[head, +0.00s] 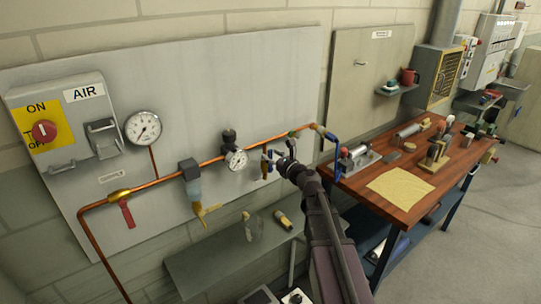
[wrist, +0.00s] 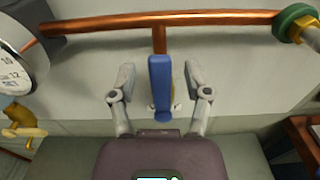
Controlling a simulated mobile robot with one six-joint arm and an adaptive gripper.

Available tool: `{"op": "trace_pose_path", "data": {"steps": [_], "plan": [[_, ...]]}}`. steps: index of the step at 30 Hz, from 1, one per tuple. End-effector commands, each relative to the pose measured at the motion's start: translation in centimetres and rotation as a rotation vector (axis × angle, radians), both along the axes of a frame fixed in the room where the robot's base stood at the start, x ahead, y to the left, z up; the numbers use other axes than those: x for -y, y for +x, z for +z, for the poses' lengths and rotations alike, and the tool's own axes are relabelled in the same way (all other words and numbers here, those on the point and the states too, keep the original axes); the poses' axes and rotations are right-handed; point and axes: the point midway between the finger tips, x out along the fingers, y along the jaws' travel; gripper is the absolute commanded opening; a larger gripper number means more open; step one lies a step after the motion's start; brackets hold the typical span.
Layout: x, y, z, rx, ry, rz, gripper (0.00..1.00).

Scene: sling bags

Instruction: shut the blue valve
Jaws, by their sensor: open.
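The blue valve (wrist: 160,84) has a long blue handle on a short copper stub under the horizontal copper pipe. In the wrist view the handle runs up and down the picture, in line with the stub and across the main pipe. My gripper (wrist: 160,77) is open, with one finger on each side of the handle and a visible gap on both sides. In the head view the blue valve (head: 266,163) is partly behind my gripper (head: 281,159). The valve's body is mostly hidden behind the handle.
The copper pipe (head: 160,182) carries a red-handled valve (head: 127,214), a filter with a yellow part, and a gauge (head: 236,160). A green fitting (wrist: 292,22) is at the pipe's right. A grey shelf (head: 205,262) lies below; a wooden workbench (head: 355,187) is at right.

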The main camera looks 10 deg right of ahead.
Motion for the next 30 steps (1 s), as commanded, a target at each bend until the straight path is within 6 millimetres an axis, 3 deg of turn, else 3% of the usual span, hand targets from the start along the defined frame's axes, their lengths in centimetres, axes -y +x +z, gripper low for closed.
{"op": "trace_pose_path", "data": {"steps": [13,14,20,30], "plan": [[-0.34,0.67,0.0,0.0,0.0,0.0,0.63],[-0.34,0.67,0.0,0.0,0.0,0.0,0.6],[-0.34,0.67,0.0,0.0,0.0,0.0,0.0],[-0.12,0.7,0.0,-0.002,0.004,-0.002,0.0]]}}
